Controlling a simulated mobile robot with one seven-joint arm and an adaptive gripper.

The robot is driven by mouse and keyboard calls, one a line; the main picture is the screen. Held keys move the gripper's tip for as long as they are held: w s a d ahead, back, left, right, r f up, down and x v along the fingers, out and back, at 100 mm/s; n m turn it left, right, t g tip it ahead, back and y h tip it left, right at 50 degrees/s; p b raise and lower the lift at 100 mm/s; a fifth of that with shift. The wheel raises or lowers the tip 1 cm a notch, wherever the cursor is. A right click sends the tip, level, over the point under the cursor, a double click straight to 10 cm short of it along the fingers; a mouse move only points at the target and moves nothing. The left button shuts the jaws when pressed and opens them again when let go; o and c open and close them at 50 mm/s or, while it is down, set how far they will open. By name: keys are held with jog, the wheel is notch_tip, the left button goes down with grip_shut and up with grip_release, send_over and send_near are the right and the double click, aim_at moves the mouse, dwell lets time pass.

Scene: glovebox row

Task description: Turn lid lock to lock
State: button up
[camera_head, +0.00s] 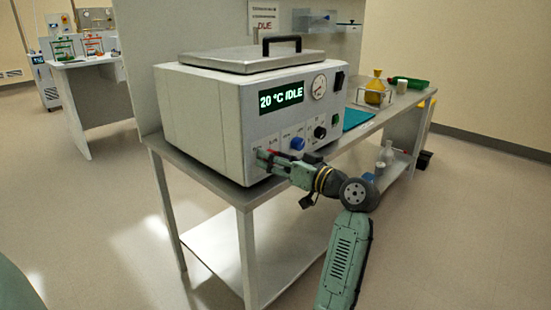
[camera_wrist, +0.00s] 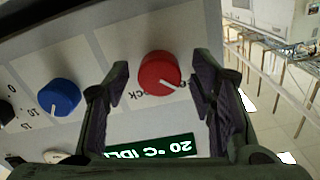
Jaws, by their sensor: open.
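The lid lock looks to be a red knob (camera_wrist: 159,71) on the front panel of a white bath unit (camera_head: 205,115). Its white pointer line aims to the lower right in the wrist view, beside a label partly hidden, ending in "ck". My gripper (camera_wrist: 158,84) is open, with one finger on each side of the red knob; I see gaps, so it is not clamped. In the head view my gripper (camera_head: 265,157) is at the panel's lower left and mostly hides the knob. The flat metal lid (camera_head: 235,59) with a black handle lies closed on top.
A blue knob (camera_wrist: 60,97) sits beside the red one; it also shows in the head view (camera_head: 297,143). A lit display (camera_head: 281,96) reads 20 °C IDLE. A gauge (camera_head: 319,87) and black switch are to its right. The bench (camera_head: 245,198) carries a yellow flask (camera_head: 375,92) farther back.

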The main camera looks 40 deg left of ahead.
jog(key=shift+c, duration=0.5)
jog(key=c, duration=1)
jog(key=shift+c, duration=0.2)
jog(key=shift+p, duration=0.35)
jog(key=m+p, duration=1.7)
jog(key=shift+m+p, duration=0.4)
jog(key=shift+f, duration=0.1)
